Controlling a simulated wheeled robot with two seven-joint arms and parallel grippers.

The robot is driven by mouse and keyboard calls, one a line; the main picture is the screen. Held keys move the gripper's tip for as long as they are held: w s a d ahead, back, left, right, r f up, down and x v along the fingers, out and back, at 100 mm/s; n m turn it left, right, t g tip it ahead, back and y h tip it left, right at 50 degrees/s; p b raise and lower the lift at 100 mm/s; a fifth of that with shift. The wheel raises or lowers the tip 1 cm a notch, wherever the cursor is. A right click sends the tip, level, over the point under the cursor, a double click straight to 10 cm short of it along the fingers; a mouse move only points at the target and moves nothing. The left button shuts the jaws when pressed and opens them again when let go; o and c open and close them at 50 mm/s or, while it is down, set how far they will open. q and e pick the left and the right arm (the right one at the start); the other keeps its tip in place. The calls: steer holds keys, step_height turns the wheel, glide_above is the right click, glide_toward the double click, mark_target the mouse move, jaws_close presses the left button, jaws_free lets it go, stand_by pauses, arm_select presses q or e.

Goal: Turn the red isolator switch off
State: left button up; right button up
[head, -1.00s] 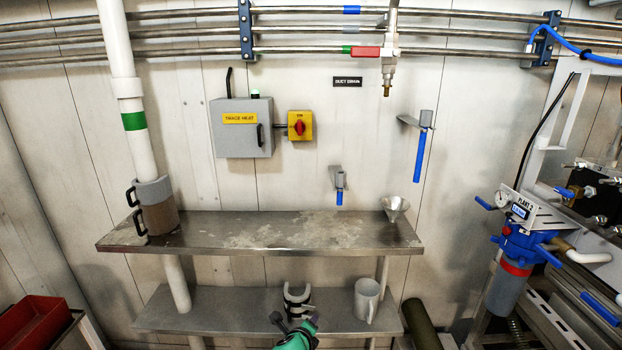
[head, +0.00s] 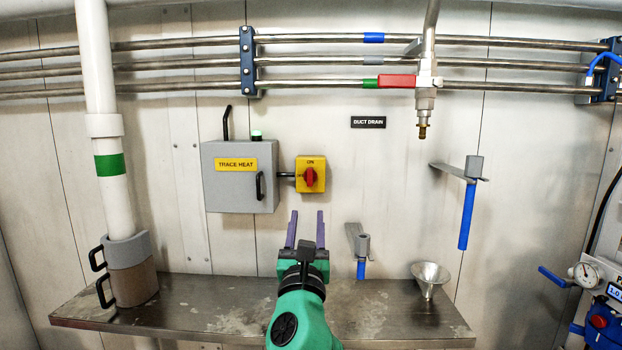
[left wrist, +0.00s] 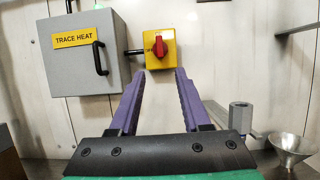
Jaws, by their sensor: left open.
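The red isolator switch (head: 310,177) is a red knob on a yellow box (head: 318,187) on the wall, just right of the grey trace heat cabinet (head: 228,195). The knob stands upright, below a small "ON" mark. The switch also shows in the left wrist view (left wrist: 160,46), beyond the gap between the fingers. My left gripper (head: 305,228) is open and empty, its two purple fingers pointing up, below the yellow box and apart from it in the picture. My right gripper is not in view.
A steel shelf (head: 200,318) runs along the wall below, with a metal funnel (head: 429,276) at its right. A bracket with a blue handle (head: 361,268) is right of my gripper. A white pipe (head: 117,200) stands at the left.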

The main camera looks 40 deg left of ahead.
mark_target(310, 175)
arm_select(q)
steer(key=p+x, duration=0.1)
steer(key=x, duration=0.3)
steer(key=r+x, duration=0.1)
steer(key=x, duration=0.3)
steer(key=p+x, duration=0.1)
steer(key=x, duration=0.4)
steer(key=shift+s+d+r+p, duration=0.15)
steer(key=shift+r+p, duration=0.2)
steer(key=shift+c, duration=0.6)
jaws_close()
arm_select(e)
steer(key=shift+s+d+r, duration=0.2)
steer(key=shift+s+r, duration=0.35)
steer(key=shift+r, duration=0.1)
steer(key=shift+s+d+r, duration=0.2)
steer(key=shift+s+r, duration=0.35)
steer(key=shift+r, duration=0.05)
